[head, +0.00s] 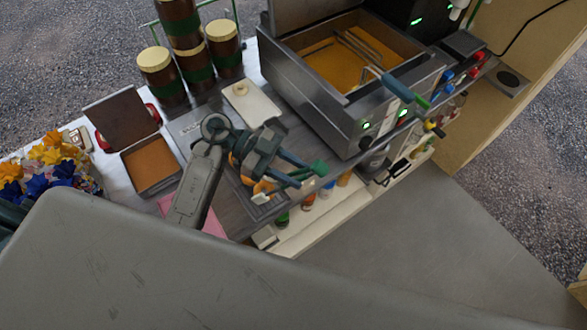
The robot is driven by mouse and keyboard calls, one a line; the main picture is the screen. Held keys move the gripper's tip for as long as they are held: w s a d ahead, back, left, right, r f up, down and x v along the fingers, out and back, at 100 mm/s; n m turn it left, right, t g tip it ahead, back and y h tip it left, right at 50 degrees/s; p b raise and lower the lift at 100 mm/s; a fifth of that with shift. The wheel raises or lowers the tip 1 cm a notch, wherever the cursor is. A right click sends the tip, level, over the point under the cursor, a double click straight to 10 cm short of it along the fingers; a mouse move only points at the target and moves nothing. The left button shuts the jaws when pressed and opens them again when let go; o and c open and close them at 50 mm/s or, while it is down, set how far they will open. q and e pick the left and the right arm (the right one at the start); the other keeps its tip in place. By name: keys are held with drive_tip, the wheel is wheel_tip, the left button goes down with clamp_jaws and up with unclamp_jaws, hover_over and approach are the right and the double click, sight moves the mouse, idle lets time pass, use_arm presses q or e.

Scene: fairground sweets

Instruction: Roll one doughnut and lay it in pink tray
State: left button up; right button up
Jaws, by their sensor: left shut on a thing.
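My left gripper (312,176) is over the front part of the grey counter, its fingers pointing right. It is shut on a small green thing (321,168) at its fingertips; I cannot tell what this is. A pink surface (210,224), likely the pink tray, shows at the counter's front edge, largely hidden by my left arm and body. An open box with a flat brown filling (152,168) stands left of my left arm. A pale board (251,106) with a small cream piece lies behind the gripper. I cannot make out a doughnut for certain. My right gripper is out of view.
A steel fryer (322,103) with orange oil and a basket handle (397,87) stands right of the board. Brown jars with cream lids (156,60) are stacked at the back left. Yellow and blue wrapped sweets (50,160) lie far left. Small bottles (308,202) line a shelf below the counter.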

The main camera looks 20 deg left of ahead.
use_arm(q)
wheel_tip(320, 180, up, 2)
drive_tip(key=shift+r, duration=0.15)
idle(0.3)
